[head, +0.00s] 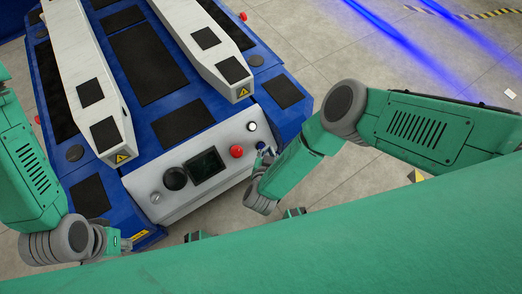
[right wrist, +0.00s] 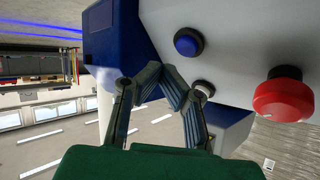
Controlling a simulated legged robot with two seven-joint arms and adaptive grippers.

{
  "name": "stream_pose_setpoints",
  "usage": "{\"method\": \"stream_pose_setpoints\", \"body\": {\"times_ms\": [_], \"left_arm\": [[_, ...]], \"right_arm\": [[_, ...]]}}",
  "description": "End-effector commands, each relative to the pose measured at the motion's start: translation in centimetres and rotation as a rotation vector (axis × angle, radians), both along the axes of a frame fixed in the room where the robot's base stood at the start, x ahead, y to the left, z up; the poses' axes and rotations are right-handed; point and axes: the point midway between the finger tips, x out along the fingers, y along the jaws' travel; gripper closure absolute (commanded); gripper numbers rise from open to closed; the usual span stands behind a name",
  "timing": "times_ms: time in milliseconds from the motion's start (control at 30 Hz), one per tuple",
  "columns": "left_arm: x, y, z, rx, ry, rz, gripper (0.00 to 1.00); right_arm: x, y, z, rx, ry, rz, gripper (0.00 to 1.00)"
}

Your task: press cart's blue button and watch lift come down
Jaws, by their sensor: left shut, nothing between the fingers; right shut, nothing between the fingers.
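The blue cart (head: 118,68) stands before me with two white lift beams (head: 74,62) above its deck; how high they are is hard to tell. Its grey front panel (head: 220,180) faces me. The blue button (right wrist: 187,43) shows clearly in the right wrist view, with a pale button (right wrist: 204,88) and a red knob (right wrist: 283,97) near it. My right gripper (right wrist: 165,74) is shut and empty; its fingertips appear close to the blue button, apart from it in the picture. In the head view my right gripper (head: 262,158) is at the panel's right end. My left gripper (head: 135,238) is shut near the cart's lower left corner.
The panel also has a dark screen (head: 203,166), a black knob (head: 174,178), a red button (head: 236,151) and a white button (head: 251,126).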

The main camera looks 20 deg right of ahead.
Motion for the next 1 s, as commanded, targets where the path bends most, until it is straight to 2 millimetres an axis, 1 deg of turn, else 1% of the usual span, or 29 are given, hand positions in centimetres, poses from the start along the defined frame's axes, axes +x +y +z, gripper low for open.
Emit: {"method": "stream_pose_setpoints", "body": {"times_ms": [100,300,1000], "left_arm": [[0.12,0.0,0.42,0.0,-0.003,0.0,1.0],[0.1,-0.02,0.44,0.0,-0.002,0.0,1.0],[0.07,0.0,0.4,0.0,-0.002,0.0,1.0]], "right_arm": [[0.77,0.27,-0.45,0.002,-0.002,0.0,1.0],[1.31,0.52,-1.0,0.002,0.0,0.001,1.0],[1.35,0.53,-1.03,0.002,0.0,0.001,1.0]]}}
